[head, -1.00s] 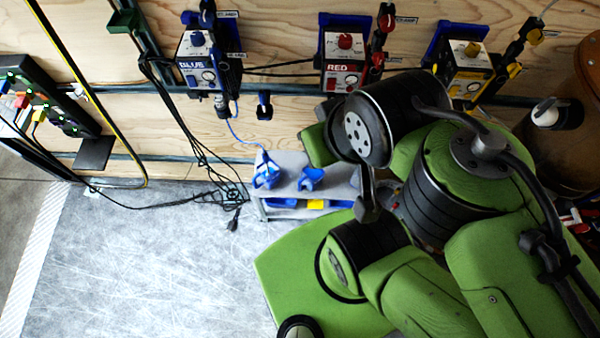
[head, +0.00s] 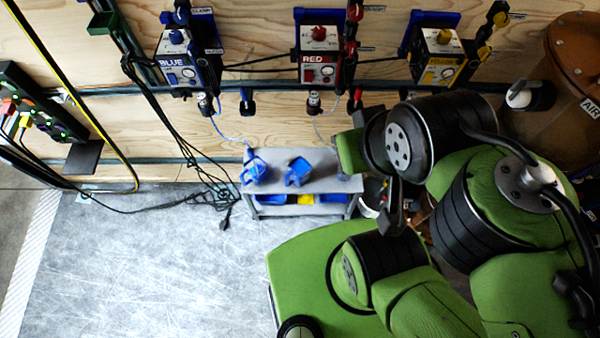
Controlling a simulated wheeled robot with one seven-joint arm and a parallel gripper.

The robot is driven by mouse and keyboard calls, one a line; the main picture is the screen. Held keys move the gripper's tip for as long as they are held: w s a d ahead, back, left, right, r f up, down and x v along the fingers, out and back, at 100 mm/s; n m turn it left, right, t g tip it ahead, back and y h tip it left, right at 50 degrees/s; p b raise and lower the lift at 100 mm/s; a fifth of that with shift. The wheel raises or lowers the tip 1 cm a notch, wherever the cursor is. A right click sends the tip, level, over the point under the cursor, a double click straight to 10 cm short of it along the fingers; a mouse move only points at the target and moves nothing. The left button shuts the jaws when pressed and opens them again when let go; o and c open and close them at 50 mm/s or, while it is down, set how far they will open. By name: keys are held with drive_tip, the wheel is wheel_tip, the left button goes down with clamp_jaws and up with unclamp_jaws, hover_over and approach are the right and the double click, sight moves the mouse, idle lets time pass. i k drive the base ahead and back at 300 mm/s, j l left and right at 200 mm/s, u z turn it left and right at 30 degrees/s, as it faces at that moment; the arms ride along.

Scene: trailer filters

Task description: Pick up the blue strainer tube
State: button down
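A thin blue tube (head: 226,131) curls down from the blue-labelled unit (head: 186,60) on the wooden wall toward a blue piece (head: 254,170) on the left of a small grey bench. A second blue piece (head: 298,171) stands to its right on the same bench. They are too small to tell which is the strainer tube. My green and black arm fills the right side, to the right of the bench. A dark part (head: 392,216) below its wrist may be my gripper; its fingers cannot be made out. It is apart from the blue pieces.
The grey bench (head: 328,184) has blue and yellow bins underneath. Red (head: 320,62) and yellow (head: 440,57) units hang along the wall. Black cables (head: 208,190) lie on the floor left of the bench. Scratched grey floor (head: 140,270) is clear at lower left. A brown barrel stands at upper right.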

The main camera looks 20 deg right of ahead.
sight(250, 152)
drive_tip(key=i+j+u, duration=0.15)
drive_tip(key=u, duration=0.3)
drive_tip(key=i+j+u, duration=0.15)
drive_tip(key=u, duration=0.25)
drive_tip(key=i+j+u, duration=0.1)
drive_tip(key=u, duration=0.35)
drive_tip(key=i+u, duration=0.25)
drive_tip(key=u, duration=0.2)
